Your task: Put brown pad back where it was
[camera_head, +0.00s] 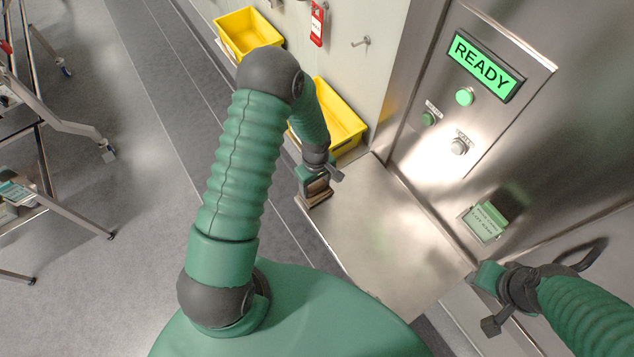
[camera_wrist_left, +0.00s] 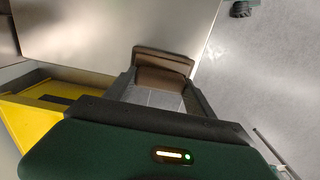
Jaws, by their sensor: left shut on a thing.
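The brown pad (camera_head: 316,193) is between the fingers of my left gripper (camera_head: 315,184), at the far left edge of the bare steel shelf (camera_head: 385,235). In the left wrist view the brown pad (camera_wrist_left: 163,76) sits between both fingertips, with the shelf surface behind it. I cannot tell whether the pad touches the shelf. My left gripper is shut on it. My right gripper (camera_head: 487,297) is at the lower right, beside the shelf's near right corner. I cannot tell whether it is open.
A yellow bin (camera_head: 342,122) stands just beyond the shelf, and another yellow bin (camera_head: 248,33) is farther back. A steel panel at right has a green READY display (camera_head: 484,65) and buttons. Metal frames stand on the left floor.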

